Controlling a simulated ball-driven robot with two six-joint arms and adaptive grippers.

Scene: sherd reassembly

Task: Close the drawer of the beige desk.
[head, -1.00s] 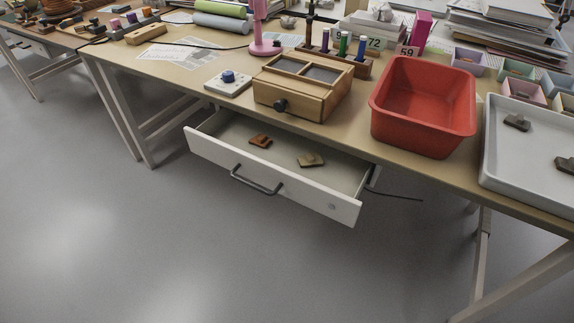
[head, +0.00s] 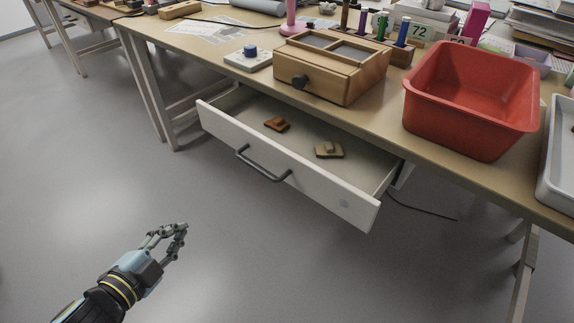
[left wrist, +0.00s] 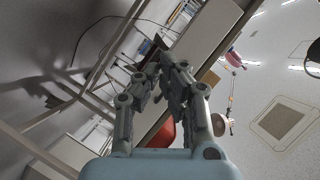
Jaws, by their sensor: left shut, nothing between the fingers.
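The beige desk (head: 225,82) has a white drawer (head: 300,178) standing pulled out below its top. A dark bar handle (head: 262,166) is on the drawer's front. Inside lie a reddish-brown sherd (head: 277,124) and an olive-tan sherd (head: 329,150), apart from each other. My left gripper (head: 180,234) is shut and empty over the floor, to the left of and in front of the drawer, not touching it. In the left wrist view its fingers (left wrist: 165,75) meet at the tips. My right gripper is not in view.
On the desk stand a red bin (head: 470,100), a wooden box with a dark knob (head: 330,68) and a small device with a blue knob (head: 249,57). A grey tray (head: 560,160) is at the right edge. The floor before the drawer is clear.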

